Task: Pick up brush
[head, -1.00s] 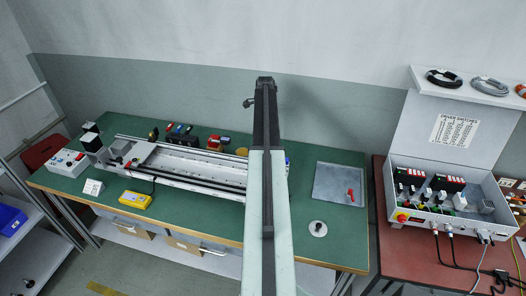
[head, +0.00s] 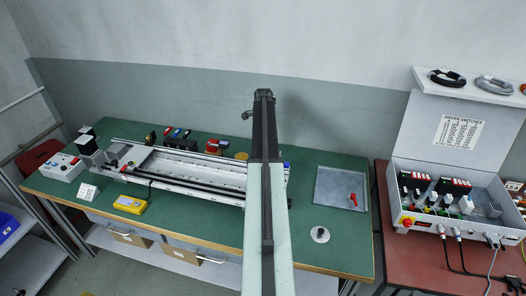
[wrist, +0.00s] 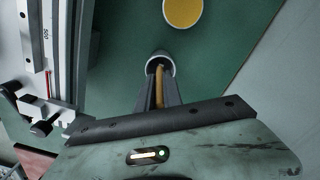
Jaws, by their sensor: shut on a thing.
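In the wrist view the brush (wrist: 159,82) shows as a slim tan handle between the two dark fingers of my gripper (wrist: 160,78). My gripper is shut on it. The fingertips are at a round white cup (wrist: 154,58), and the far end of the brush lies at or inside its rim; I cannot tell which. In the head view my own arm hides the brush and the gripper.
A long linear rail unit (head: 190,172) lies close to the left of my arm. A yellow-orange round lid (wrist: 183,9) lies beyond the cup. A metal tray (head: 335,185) and a small round white piece (head: 320,235) are on the green bench to the right.

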